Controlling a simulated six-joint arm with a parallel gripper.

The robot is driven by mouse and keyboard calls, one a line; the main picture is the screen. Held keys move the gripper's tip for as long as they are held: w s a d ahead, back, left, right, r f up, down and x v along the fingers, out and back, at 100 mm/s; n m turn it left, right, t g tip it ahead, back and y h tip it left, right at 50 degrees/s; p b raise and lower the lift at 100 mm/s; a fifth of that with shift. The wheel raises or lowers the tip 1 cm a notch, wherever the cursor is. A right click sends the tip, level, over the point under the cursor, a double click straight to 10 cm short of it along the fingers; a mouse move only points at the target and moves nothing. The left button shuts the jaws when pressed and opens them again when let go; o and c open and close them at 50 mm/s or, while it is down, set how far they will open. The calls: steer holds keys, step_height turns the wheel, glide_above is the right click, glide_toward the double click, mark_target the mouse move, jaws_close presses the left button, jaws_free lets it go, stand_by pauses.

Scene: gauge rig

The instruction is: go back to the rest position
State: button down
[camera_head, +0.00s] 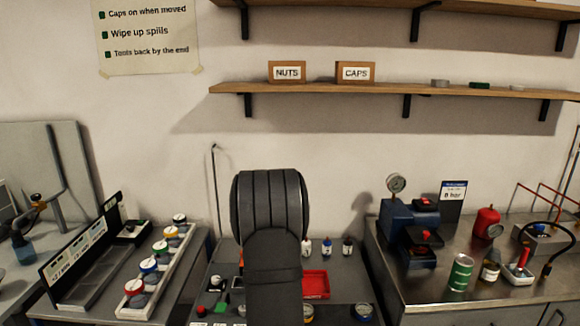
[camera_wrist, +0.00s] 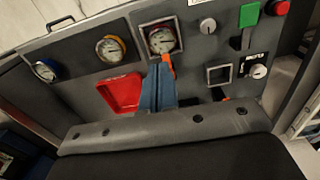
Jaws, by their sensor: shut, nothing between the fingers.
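My gripper (camera_wrist: 160,72) shows in the wrist view as two blue fingers, shut together with nothing between them. It is over the grey panel (camera_wrist: 205,45), with its tips just below a square-framed gauge (camera_wrist: 161,40) in the picture. An orange piece shows at the tips; I cannot tell whether it belongs to the fingers or the panel. In the head view my dark arm stands over the middle bench (camera_head: 340,290) and hides the gripper.
A red tray (camera_wrist: 121,92) lies beside the fingers; it also shows in the head view (camera_head: 316,284). Small bottles (camera_head: 327,246) stand behind. A blue press (camera_head: 408,228) stands right, a gauge rack (camera_head: 134,300) left.

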step_height(320, 180, up, 7)
steer(key=t, duration=0.2)
steer(key=shift+f, duration=0.15)
steer(key=shift+w, duration=0.1)
stand_by(1.4)
step_height(320, 180, down, 7)
steer(key=n+g, duration=0.1)
steer(key=shift+a+g+h, duration=0.3)
steer(key=shift+a+g, duration=0.1)
stand_by(0.6)
